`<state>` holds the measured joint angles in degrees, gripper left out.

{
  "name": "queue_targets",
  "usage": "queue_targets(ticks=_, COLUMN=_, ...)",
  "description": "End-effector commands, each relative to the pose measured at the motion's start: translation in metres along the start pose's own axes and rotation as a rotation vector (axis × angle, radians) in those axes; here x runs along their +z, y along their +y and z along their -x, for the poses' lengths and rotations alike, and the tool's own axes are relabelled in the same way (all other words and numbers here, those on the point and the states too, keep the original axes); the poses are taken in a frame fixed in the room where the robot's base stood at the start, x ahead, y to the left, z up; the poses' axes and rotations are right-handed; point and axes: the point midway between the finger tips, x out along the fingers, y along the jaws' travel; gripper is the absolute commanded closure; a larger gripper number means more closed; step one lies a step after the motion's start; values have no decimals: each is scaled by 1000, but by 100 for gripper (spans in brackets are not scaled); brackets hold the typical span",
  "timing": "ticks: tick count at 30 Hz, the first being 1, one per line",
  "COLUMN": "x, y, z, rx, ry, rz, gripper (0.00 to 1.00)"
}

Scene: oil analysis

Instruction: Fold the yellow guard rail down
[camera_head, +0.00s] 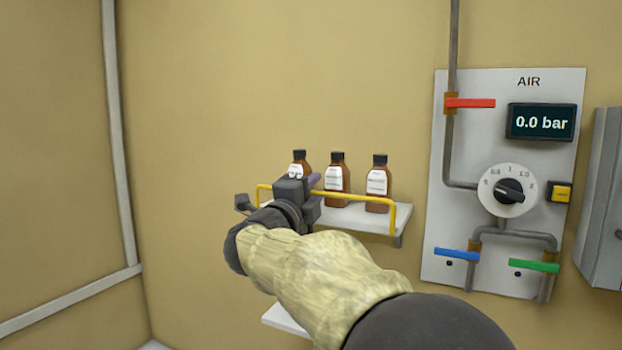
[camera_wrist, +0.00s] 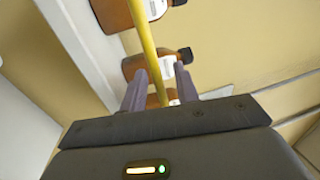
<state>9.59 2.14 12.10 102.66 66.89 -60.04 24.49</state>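The yellow guard rail (camera_head: 360,198) stands raised along the front of a small white wall shelf (camera_head: 345,219), with its bar above the shelf surface. My gripper (camera_head: 313,181) is at the left part of the bar, and my arm hides some of the rail's left side. In the wrist view the yellow rail (camera_wrist: 144,42) runs lengthwise between the two fingers of my gripper (camera_wrist: 160,75). The fingers are apart, with a gap beside the bar. I cannot tell whether either finger touches it.
Several brown bottles (camera_head: 378,184) with black caps stand on the shelf behind the rail. A grey AIR panel (camera_head: 460,220) with a dial, coloured handles and a 0.0 bar display is at the right. A second white shelf (camera_head: 283,319) shows below, partly hidden by my arm.

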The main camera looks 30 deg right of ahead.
Motion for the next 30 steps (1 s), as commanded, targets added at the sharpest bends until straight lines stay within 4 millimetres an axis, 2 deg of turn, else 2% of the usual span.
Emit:
queue_targets(ticks=3, x=0, y=-1, z=-9, rx=0, ry=0, rz=0, gripper=69)
queue_targets(ticks=11, x=0, y=0, z=-10, rx=0, ry=-1, rz=-1, gripper=69)
queue_targets(ticks=12, x=0, y=0, z=-10, rx=0, ry=0, rz=-1, gripper=71)
queue_targets(ticks=16, x=0, y=0, z=-10, rx=0, ry=0, rz=-1, gripper=97)
queue_targets(ticks=17, x=0, y=0, z=-10, rx=0, ry=0, rz=-1, gripper=100)
queue_targets(ticks=30, x=0, y=3, z=-8, rx=-18, ry=0, rz=-1, gripper=100)
